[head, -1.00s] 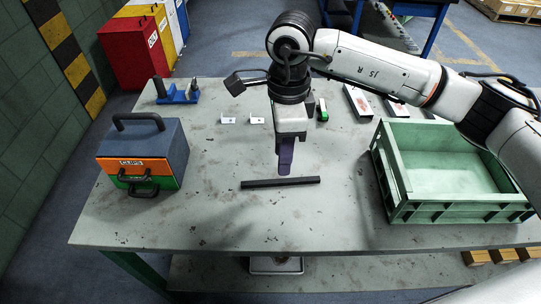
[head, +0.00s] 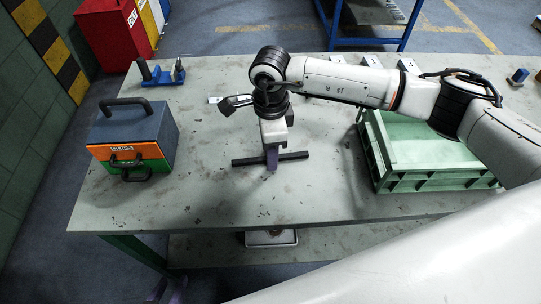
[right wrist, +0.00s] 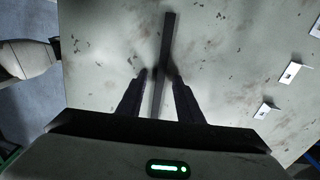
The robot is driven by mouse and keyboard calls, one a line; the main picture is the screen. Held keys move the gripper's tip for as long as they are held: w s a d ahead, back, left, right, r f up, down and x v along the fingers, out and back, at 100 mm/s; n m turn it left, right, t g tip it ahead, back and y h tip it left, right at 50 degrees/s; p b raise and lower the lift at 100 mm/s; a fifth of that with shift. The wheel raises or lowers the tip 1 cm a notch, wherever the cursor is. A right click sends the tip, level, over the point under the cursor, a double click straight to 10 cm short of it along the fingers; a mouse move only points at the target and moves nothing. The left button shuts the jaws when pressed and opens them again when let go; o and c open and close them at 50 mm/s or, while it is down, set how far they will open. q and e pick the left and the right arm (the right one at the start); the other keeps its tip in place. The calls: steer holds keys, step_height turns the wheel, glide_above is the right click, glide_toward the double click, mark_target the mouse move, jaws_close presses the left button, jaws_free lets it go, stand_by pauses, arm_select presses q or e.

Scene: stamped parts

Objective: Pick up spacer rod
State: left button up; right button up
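The spacer rod (head: 243,161) is a long dark bar lying on the grey table. In the right wrist view the rod (right wrist: 166,40) runs lengthwise between the two dark fingers. My right gripper (head: 271,160) points down over the middle of the rod, hiding part of it. In the wrist view my right gripper (right wrist: 160,78) is open, one finger on each side of the rod, with narrow gaps visible. My left gripper (head: 168,290) shows only partly at the bottom left, below the table's front edge; its purple fingers look apart with nothing between them.
A blue, orange and green case (head: 135,140) stands at the left. A green crate (head: 430,181) stands at the right under my right arm. A blue holder (head: 160,75) and small white brackets (right wrist: 290,73) lie further back. The table is clear in front of the rod.

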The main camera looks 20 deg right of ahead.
steer(key=c, duration=0.7)
arm_select(q)
steer(key=shift+s+f, duration=0.1)
steer(key=shift+s, duration=0.1)
arm_select(e)
jaws_close()
arm_select(q)
steer(key=shift+s, duration=0.1)
